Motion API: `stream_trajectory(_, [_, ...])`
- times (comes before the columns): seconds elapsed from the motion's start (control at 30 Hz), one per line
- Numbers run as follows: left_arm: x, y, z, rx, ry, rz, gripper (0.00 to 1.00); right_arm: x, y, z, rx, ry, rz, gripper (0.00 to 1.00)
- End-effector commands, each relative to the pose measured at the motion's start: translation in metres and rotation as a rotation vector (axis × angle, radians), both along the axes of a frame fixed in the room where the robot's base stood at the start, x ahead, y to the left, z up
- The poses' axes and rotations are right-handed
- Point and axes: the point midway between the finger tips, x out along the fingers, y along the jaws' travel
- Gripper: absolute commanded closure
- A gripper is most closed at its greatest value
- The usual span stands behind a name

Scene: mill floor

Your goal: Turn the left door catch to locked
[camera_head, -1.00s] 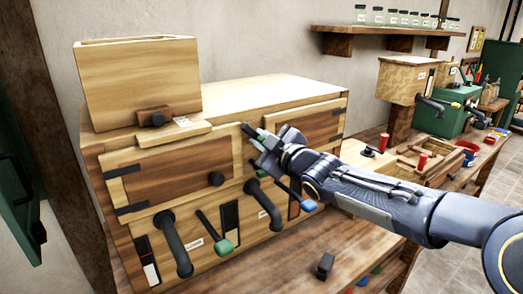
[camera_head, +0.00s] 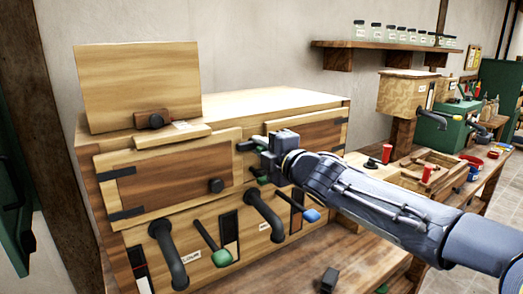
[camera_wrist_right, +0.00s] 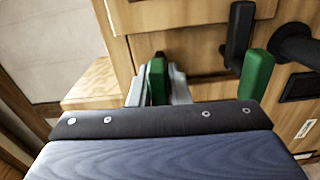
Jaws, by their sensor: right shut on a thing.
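The left door (camera_head: 175,177) of the wooden cabinet is closed, with a dark panel and round knob. My right gripper (camera_head: 266,143) is at its upper right corner, shut on the green handle of the left door catch (camera_head: 260,140). The catch's black end (camera_head: 245,146) points left, over the door's edge. In the right wrist view the green handle (camera_wrist_right: 156,78) stands between my fingers (camera_wrist_right: 158,92). A second catch, black with a green handle (camera_wrist_right: 256,75), is to its right there. The right door (camera_head: 305,139) is partly behind my gripper. My left gripper is not in view.
A wooden hopper (camera_head: 140,82) stands on the cabinet. Bent black pipes (camera_head: 265,212) and levers with green and blue knobs (camera_head: 222,257) stick out below the doors. A small dark block (camera_head: 329,279) lies on the bench. A shelf of jars (camera_head: 385,50) hangs behind.

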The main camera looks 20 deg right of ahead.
Motion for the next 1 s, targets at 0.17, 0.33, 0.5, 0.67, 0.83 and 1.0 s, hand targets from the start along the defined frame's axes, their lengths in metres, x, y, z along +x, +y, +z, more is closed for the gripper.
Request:
stream_trajectory(0.17, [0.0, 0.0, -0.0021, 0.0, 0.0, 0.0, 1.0, 0.0001, 0.0001, -0.0015, -0.041, -0.013, 0.0, 1.0])
stream_trajectory(0.33, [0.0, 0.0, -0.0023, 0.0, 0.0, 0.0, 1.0, 0.0001, 0.0001, -0.0014, -0.055, -0.018, 0.0, 1.0])
stream_trajectory(0.5, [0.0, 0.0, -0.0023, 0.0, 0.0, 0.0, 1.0, 0.0001, 0.0001, -0.0014, -0.056, -0.017, 0.0, 1.0])
stream_trajectory(0.67, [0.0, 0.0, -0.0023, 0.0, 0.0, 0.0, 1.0, 0.0, 0.0002, -0.0016, -0.056, -0.017, 0.0, 1.0])
stream_trajectory(0.83, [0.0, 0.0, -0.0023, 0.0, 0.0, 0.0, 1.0, 0.0, 0.0002, -0.0013, -0.055, -0.018, 0.0, 0.65])
stream_trajectory(1.0, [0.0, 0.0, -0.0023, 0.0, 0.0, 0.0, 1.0, 0.0001, 0.0001, -0.0009, -0.054, -0.019, 0.0, 0.65])
